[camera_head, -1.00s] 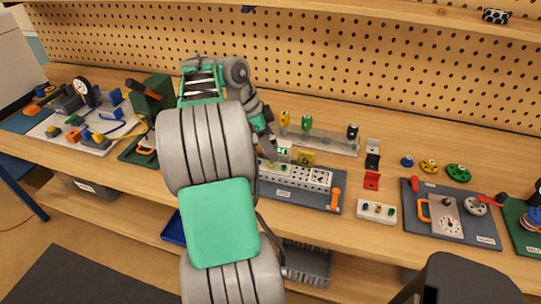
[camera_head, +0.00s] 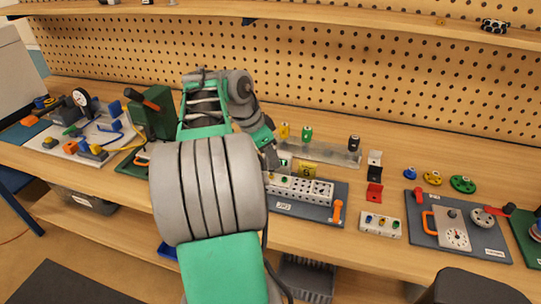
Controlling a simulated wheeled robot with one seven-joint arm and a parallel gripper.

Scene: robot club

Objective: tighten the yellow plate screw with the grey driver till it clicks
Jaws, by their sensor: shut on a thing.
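My gripper (camera_head: 268,143) is at the left end of the white plate block (camera_head: 312,190), partly hidden behind my arm. It points down and is shut on a slim grey thing (camera_head: 271,158) that looks like the grey driver. The tip of this thing is close above the block's left end; I cannot tell whether it touches a screw. Small coloured spots show at that end, but I cannot single out the yellow screw. A clear rack (camera_head: 325,152) behind holds a yellow driver (camera_head: 284,131), a green driver (camera_head: 307,133) and a black driver (camera_head: 354,143).
A yellow number sign (camera_head: 307,171) stands behind the block. An orange handle (camera_head: 337,212) is at the block's right. A white strip with coloured knobs (camera_head: 380,224), a red and black stand (camera_head: 374,190) and a dial board (camera_head: 455,232) lie to the right. Pegboard rises behind.

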